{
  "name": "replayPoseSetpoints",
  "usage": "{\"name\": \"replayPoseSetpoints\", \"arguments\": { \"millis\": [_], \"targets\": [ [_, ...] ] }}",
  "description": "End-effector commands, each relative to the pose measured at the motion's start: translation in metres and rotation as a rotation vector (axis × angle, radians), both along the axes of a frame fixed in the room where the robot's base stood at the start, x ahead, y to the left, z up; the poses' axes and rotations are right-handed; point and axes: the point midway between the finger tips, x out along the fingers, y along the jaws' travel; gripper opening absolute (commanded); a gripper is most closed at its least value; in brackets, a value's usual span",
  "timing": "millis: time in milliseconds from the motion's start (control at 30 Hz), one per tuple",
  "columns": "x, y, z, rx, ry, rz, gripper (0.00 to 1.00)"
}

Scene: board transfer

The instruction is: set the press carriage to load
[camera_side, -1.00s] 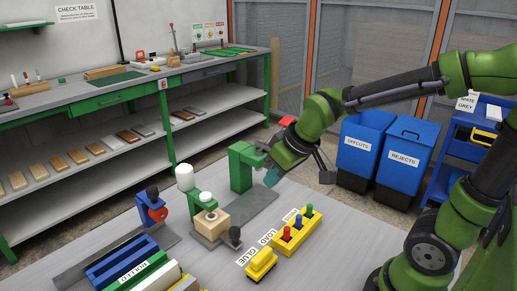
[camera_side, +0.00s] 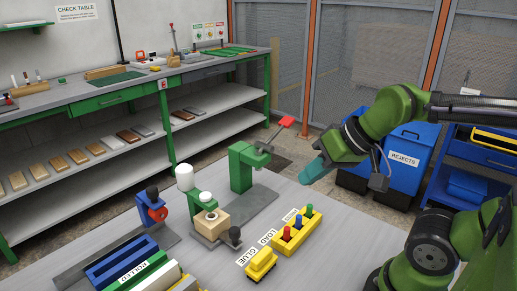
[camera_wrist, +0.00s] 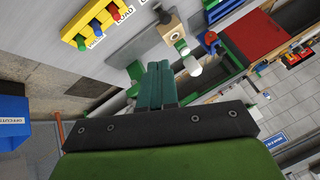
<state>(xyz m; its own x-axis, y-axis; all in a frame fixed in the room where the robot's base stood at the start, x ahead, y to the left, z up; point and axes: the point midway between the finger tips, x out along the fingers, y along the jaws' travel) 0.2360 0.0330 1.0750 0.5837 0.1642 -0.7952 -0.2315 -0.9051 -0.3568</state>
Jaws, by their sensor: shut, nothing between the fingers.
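The tan block with a black knob in front, which looks like the press carriage (camera_side: 213,222), sits on a grey rail plate (camera_side: 258,207) in the side view. The block also shows at the top of the wrist view (camera_wrist: 174,27). The green press frame (camera_side: 240,170) stands behind, with a red-handled lever (camera_side: 286,121). My gripper (camera_side: 309,175) is shut and empty, in the air right of the press, touching nothing. Its teal fingers show in the wrist view (camera_wrist: 156,82).
A blue post (camera_side: 148,208) and green and blue racks (camera_side: 120,262) are at left.

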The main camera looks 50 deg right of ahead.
Motion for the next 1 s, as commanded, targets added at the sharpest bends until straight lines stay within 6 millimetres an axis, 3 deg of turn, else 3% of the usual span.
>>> {"name": "replayPoseSetpoints", "arguments": {
  "millis": [400, 567, 767, 1000],
  "targets": [
    [0.0, 0.0, 0.0, -0.001, 0.0, 0.001, 0.0],
    [0.002, 0.004, -0.008, -0.001, 0.037, 0.018, 0.24],
    [0.037, 0.02, -0.016, -0.031, 0.175, 0.09, 0.55],
    [0.102, 0.046, -0.028, -0.113, 0.409, 0.158, 0.56]
  ]
}}
